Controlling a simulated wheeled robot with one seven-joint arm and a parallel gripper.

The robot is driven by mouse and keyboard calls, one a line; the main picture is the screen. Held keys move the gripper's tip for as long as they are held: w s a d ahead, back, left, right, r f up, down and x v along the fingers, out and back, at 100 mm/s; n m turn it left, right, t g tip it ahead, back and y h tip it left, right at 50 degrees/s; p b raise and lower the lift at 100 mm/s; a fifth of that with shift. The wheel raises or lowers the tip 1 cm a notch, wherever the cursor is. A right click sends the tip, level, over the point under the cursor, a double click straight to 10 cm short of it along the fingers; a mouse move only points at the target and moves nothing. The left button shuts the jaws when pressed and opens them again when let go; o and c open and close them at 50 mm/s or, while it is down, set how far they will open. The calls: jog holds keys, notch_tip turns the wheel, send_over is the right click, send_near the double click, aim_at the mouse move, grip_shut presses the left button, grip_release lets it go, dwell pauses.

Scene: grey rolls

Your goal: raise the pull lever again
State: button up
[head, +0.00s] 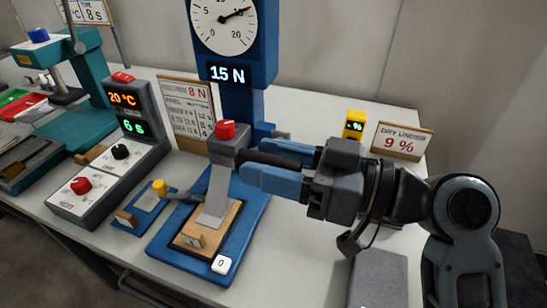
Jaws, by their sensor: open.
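The blue pull tester (236,105) stands at the middle of the table, with a round dial above a display reading 15 N. A grey clamp block (229,150) with a red button on top holds a grey strip (217,190). My gripper (253,160) reaches in from the right, its blue fingers apart just right of the clamp block. A dark bar lies between the fingers; I cannot tell whether it is the pull lever or part of my gripper. A short grey stub (281,134) shows behind the upper finger. My gripper hides part of the tester's right side.
A lever with a yellow knob (159,187) stands left of the tester's base. A control box (128,150) with dials and displays is further left. A dryness sign (402,142) and a yellow meter (354,124) stand behind my arm. A grey pad (378,280) lies at front right.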

grip_shut()
dwell(0.3)
dwell(0.3)
